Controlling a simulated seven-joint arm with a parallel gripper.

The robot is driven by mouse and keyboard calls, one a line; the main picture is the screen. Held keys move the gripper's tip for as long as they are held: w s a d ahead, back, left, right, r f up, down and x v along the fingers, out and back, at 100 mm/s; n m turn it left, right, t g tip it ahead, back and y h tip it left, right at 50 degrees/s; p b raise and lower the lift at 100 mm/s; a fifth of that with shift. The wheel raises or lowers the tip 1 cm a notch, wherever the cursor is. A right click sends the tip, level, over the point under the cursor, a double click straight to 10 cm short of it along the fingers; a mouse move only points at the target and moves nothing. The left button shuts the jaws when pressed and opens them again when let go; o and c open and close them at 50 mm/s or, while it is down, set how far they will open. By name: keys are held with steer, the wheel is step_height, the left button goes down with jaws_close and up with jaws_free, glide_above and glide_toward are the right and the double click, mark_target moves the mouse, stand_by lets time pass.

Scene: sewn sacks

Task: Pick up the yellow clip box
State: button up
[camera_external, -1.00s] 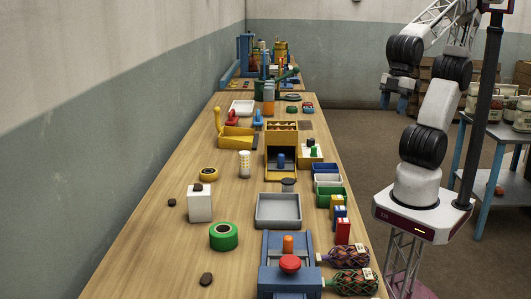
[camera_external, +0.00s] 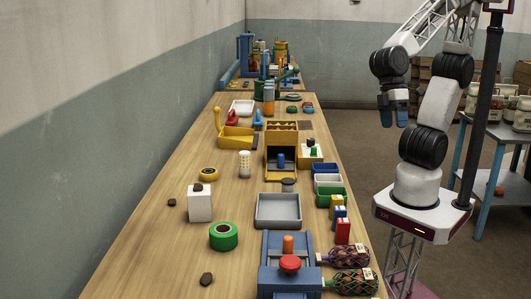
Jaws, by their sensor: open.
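A small upright yellow box (camera_external: 335,202), which looks like the clip box, stands at the right side of the long wooden table. It is in a short row with a blue box (camera_external: 339,213) and a red box (camera_external: 343,231), and they partly overlap in view. My gripper (camera_external: 394,116) hangs in the air to the right of the table, pointing down. It is open and empty, well apart from the boxes.
Small bins, including a green bin (camera_external: 331,197), stand just behind the row. A grey tray (camera_external: 258,222) is to its left. The table's right edge is close by.

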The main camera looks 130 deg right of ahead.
steer(key=w+a+f+m+y, duration=0.2)
steer(key=w+f+m+y, duration=0.2)
steer(key=w+m, duration=0.2)
steer(key=m+t+y, duration=0.3)
steer(key=m+t, duration=0.4)
steer(key=m, duration=0.8)
glide_toward(337, 197)
steer(key=shift+w+a+f, duration=0.1)
steer(key=shift+a+f, duration=0.15)
steer(key=shift+a, duration=0.3)
steer(key=shift+a+f, duration=0.3)
steer(key=shift+a, duration=0.25)
steer(key=shift+w+d+f+m+t, duration=0.2)
steer(key=shift+w+d+m+t, duration=0.1)
steer(key=shift+m, duration=0.2)
steer(key=shift+x, duration=1.3)
steer(key=shift+a, duration=0.1)
steer(key=shift+x, duration=2.55)
